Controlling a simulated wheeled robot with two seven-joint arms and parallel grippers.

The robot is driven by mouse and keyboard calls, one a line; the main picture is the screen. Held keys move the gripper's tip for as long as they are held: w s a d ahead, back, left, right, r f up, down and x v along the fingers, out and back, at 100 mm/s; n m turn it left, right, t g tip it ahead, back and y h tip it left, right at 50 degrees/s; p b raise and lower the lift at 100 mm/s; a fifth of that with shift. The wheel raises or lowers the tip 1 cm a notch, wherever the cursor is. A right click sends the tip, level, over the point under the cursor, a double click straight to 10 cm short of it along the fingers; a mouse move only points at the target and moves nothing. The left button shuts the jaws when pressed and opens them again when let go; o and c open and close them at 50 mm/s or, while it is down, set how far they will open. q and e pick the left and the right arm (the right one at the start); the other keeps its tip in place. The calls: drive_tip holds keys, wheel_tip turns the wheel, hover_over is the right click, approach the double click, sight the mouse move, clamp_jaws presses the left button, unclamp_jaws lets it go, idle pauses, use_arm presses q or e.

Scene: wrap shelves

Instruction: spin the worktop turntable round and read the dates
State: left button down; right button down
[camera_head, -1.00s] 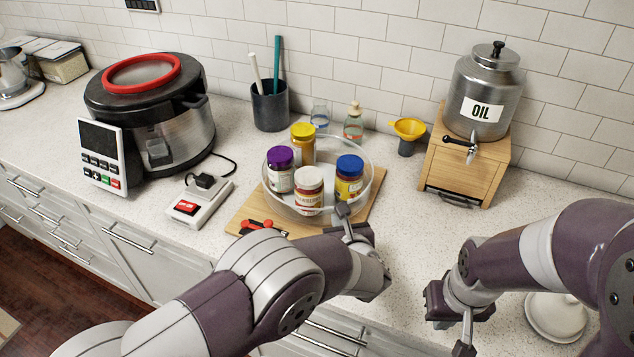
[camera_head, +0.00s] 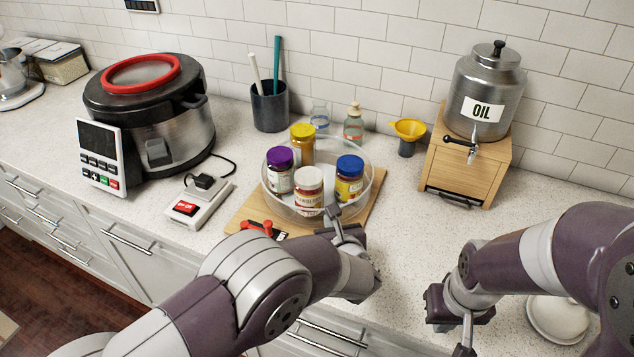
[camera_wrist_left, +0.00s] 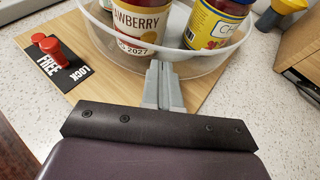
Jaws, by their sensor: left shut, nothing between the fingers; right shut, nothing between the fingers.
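The turntable is a clear round tray (camera_head: 372,182) on a wooden board (camera_head: 243,217). It holds jars with a purple lid (camera_head: 280,170), a yellow lid (camera_head: 302,145), a white lid (camera_head: 308,192) and a blue lid (camera_head: 349,180). In the left wrist view the white-lidded jar (camera_wrist_left: 140,28) reads "AWBERRY" above a date ending 2027; the blue-lidded jar's label (camera_wrist_left: 208,25) is cut off. My left gripper (camera_head: 334,212) is shut and empty at the tray's near rim; its fingers (camera_wrist_left: 162,72) look close to the wall, contact unclear. My right gripper (camera_head: 466,335) is shut, away from the tray.
A red knob (camera_wrist_left: 48,46) sits by a "LOCK"/"FREE" plate (camera_wrist_left: 62,68) on the board's left. Left stand a switch box (camera_head: 198,203) and a large cooker (camera_head: 150,115). Behind are bottles and a funnel (camera_head: 408,130); right, an oil dispenser (camera_head: 484,90).

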use_arm(q)
drive_tip(key=shift+a, duration=0.6)
drive_tip(key=shift+s+d+b, duration=0.2)
drive_tip(key=shift+s, duration=0.7)
drive_tip(key=shift+s+d+b, duration=0.15)
drive_tip(key=shift+s+b, duration=0.05)
drive_tip(key=shift+s, duration=0.65)
drive_tip(key=b+v, duration=0.1)
drive_tip(key=v, duration=1.1)
drive_tip(key=shift+s+d, duration=0.15)
drive_tip(key=shift+s, duration=0.15)
